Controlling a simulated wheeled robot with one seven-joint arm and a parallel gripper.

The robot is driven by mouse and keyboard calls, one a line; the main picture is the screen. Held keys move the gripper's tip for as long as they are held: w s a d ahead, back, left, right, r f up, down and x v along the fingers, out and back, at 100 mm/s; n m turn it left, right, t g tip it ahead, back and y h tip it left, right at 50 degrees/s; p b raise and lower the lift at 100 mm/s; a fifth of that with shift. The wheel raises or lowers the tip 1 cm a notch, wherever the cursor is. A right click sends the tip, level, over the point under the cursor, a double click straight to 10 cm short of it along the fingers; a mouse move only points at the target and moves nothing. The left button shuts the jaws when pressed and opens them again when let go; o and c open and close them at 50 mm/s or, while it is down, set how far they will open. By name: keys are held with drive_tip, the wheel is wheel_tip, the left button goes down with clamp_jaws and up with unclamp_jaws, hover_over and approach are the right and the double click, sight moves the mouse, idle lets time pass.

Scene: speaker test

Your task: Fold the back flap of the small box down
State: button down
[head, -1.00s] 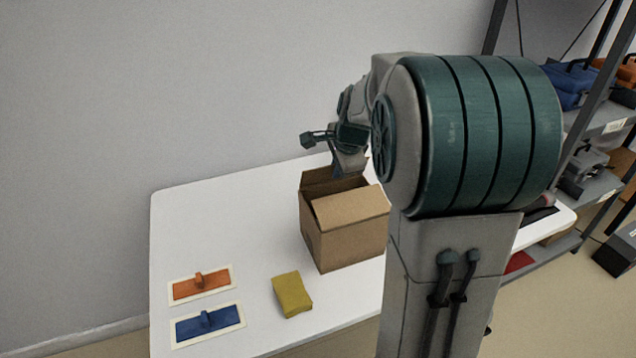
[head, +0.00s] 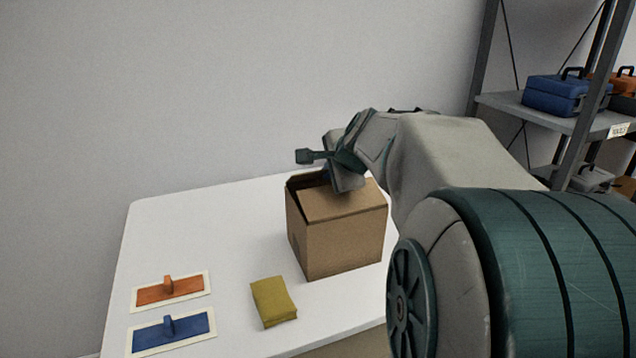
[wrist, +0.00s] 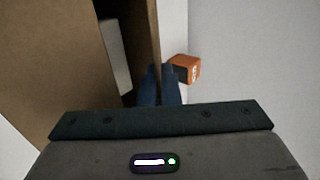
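The small cardboard box (head: 340,238) stands on the white table. One broad flap (head: 340,203) lies slanting over part of its opening. The back flap's edge (head: 304,180) shows dark at the far left of the top; my wrist hides the rest. My gripper is above the back of the box, its fingertips hidden in the head view. In the wrist view, the two blue fingers (wrist: 159,84) are close together at the end of a thin cardboard panel (wrist: 146,35), probably the back flap. I cannot tell whether they touch it. A pale item (wrist: 115,55) shows inside the box.
An orange object (wrist: 184,69) shows beside the box in the wrist view. A shelf with a blue toolbox (head: 562,94) stands right; a wall is behind.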

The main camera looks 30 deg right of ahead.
drive_tip(key=shift+f, duration=0.1)
idle(0.5)
drive_tip(key=c, duration=1.6)
unclamp_jaws()
drive_tip(key=shift+c, duration=0.2)
drive_tip(key=shift+s, duration=0.1)
